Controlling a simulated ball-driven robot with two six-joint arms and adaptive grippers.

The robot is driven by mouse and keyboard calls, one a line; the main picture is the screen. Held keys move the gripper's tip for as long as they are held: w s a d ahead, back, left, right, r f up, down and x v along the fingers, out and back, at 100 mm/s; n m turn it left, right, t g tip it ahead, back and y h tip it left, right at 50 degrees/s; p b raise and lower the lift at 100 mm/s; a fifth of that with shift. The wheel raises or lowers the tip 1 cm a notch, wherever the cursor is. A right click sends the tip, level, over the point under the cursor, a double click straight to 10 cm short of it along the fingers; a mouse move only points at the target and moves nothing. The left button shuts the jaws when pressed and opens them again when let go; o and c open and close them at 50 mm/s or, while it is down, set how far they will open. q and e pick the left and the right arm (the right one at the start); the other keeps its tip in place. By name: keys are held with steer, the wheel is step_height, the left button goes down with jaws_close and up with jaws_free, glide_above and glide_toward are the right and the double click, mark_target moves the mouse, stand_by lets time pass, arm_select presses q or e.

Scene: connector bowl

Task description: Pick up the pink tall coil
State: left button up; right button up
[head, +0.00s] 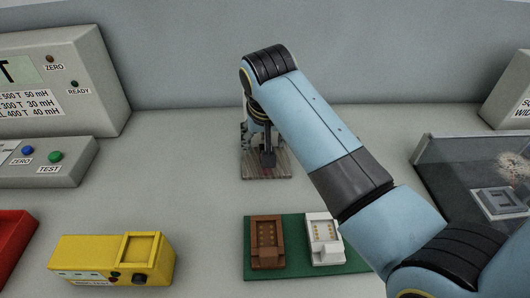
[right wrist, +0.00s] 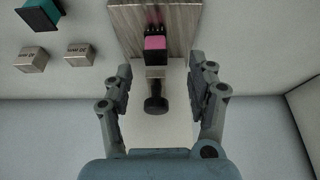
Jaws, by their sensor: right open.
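The pink coil (right wrist: 155,43) shows in the right wrist view as a pink block with dark ends, at the wooden board (right wrist: 180,15). My right gripper (right wrist: 160,72) is open, its two fingers apart with the coil ahead of and between them; no contact shows. A dark round-ended knob (right wrist: 155,103) on a pale block lies between the fingers. In the head view my right gripper (head: 259,125) is at the wooden board (head: 266,172), and my arm hides most of that spot; I cannot make out the coil there. My left gripper is not in view.
A teal block (right wrist: 40,14) and two labelled metal blocks (right wrist: 78,55) sit left in the wrist view. In the head view, a green mat (head: 294,235) with brown and white holders, a yellow tester (head: 95,260), a red tray (head: 12,235) and a clear-walled box (head: 440,165) stand around.

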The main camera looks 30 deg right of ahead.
steer(key=x, duration=0.4)
steer(key=shift+s+d+f, duration=0.1)
steer(key=shift+d+f, duration=0.15)
steer(key=shift+d, duration=0.1)
steer(key=shift+w+f, duration=0.2)
steer(key=shift+f, duration=0.25)
steer(key=shift+s, duration=0.1)
steer(key=c, duration=0.5)
jaws_close()
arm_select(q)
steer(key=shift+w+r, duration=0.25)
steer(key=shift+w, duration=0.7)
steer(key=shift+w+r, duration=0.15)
arm_select(e)
steer(key=shift+r, duration=0.15)
